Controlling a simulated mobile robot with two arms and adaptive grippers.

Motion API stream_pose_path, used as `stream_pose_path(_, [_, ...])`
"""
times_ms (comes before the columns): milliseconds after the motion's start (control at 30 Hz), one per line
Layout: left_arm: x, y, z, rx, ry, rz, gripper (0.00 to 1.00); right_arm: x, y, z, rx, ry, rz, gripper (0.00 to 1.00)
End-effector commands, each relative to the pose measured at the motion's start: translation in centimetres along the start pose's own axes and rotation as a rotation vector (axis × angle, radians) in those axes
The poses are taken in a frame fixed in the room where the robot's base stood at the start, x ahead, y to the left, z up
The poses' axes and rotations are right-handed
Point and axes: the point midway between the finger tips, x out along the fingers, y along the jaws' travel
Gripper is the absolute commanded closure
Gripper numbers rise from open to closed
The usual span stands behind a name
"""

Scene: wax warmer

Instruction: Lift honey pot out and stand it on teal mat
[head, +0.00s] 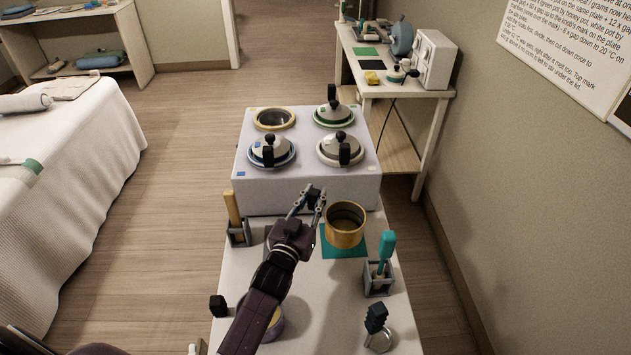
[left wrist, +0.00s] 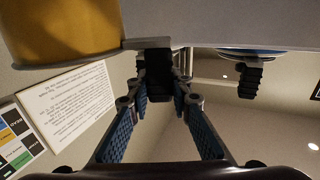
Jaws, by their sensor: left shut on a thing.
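The honey pot (head: 345,232) is a golden, open-topped pot, upright over the teal mat (head: 343,254). I cannot tell whether its base touches the mat. My left gripper (head: 314,196) is shut on the pot's dark handle, at the pot's left. In the left wrist view the pot's golden wall (left wrist: 65,30) fills the upper left, and the dark handle (left wrist: 155,43) sits between the fingertips. The pot hides much of the mat. My right gripper is not in view.
Behind stands the white warmer (head: 305,190), with an open yellow-rimmed well (head: 275,118) and several lidded pots. A holder with a teal-handled tool (head: 385,250) is right of the mat. A holder with a wooden-handled tool (head: 233,215) is at the left.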

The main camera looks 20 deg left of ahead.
Motion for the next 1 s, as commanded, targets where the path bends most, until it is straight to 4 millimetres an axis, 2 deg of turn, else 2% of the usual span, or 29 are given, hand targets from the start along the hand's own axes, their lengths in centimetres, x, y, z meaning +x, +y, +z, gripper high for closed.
stream_pose_path(33, [1.2, -0.3, -0.4, -0.002, 0.004, 0.0, 1.0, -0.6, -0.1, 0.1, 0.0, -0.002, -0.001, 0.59])
stream_pose_path(100, [2.3, -0.6, -0.1, -0.005, 0.002, 0.0, 1.0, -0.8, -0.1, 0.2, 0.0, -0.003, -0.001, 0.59])
stream_pose_path(267, [3.6, -0.9, 0.2, -0.012, 0.001, -0.001, 1.0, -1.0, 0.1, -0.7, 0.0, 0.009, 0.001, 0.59])
stream_pose_path(467, [3.8, -1.0, 0.3, -0.012, 0.001, -0.001, 1.0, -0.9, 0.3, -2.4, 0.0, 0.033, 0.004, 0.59])
stream_pose_path(767, [3.7, -1.0, 0.2, -0.013, -0.001, 0.0, 1.0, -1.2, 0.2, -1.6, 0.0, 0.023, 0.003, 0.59])
stream_pose_path(1000, [3.7, -0.9, 1.8, -0.013, -0.001, 0.001, 1.0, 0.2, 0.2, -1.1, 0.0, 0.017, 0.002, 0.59])
